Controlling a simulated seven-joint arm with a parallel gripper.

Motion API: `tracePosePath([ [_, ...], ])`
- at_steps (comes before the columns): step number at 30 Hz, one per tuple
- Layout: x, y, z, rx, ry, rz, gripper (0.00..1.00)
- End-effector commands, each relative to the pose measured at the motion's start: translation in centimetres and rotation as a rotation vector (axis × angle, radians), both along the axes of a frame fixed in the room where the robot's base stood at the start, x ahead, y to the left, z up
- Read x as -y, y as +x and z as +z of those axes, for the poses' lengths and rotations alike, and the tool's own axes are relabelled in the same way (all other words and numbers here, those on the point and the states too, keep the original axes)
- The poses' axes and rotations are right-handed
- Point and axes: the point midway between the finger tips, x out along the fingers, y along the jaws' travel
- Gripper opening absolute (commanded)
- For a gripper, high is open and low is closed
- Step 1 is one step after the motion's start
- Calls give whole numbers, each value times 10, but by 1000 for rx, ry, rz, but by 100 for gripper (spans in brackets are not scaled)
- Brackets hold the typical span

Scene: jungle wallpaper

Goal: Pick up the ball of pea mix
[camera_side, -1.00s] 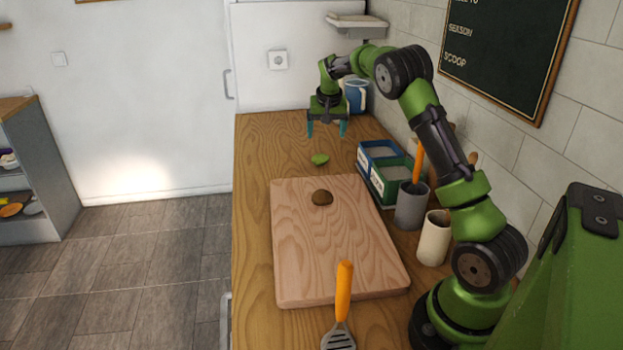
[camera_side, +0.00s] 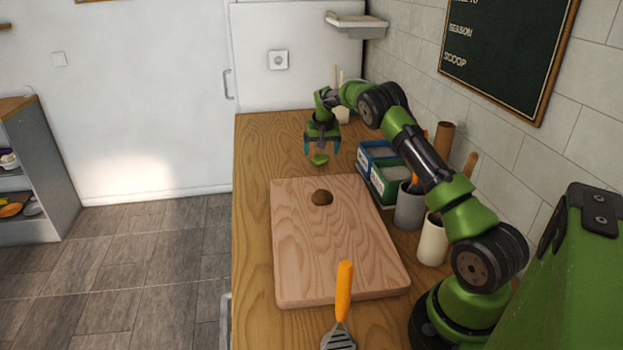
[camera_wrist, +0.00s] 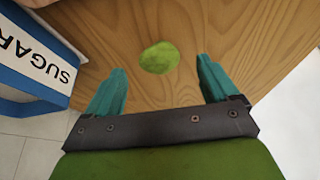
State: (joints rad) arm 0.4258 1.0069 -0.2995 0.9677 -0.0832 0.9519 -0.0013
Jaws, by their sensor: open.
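The ball of pea mix is a small light-green lump (camera_side: 320,159) on the wooden counter, just beyond the far edge of the cutting board. In the wrist view the green ball (camera_wrist: 159,57) lies on the wood ahead of the fingers, between their lines. My gripper (camera_side: 322,149) is above the ball, its teal fingers pointing down. It is open and empty, and its fingertips (camera_wrist: 158,75) are wide apart on either side of the ball. I cannot tell the exact height gap.
Blue and green boxes (camera_side: 385,170) stand right of the ball; the blue one reads SUGAR in the wrist view (camera_wrist: 45,60). Utensil cups (camera_side: 409,208) stand nearer. A spatula (camera_side: 343,300) lies in front. Counter left of the ball is clear.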

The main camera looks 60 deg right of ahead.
Motion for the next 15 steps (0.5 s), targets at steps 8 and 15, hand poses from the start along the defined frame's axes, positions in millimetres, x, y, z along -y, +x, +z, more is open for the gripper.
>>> tracePosePath([
  [8,13,8,-38,-1,0,0,87],
  [15,14,9,-42,0,0,0,87],
])
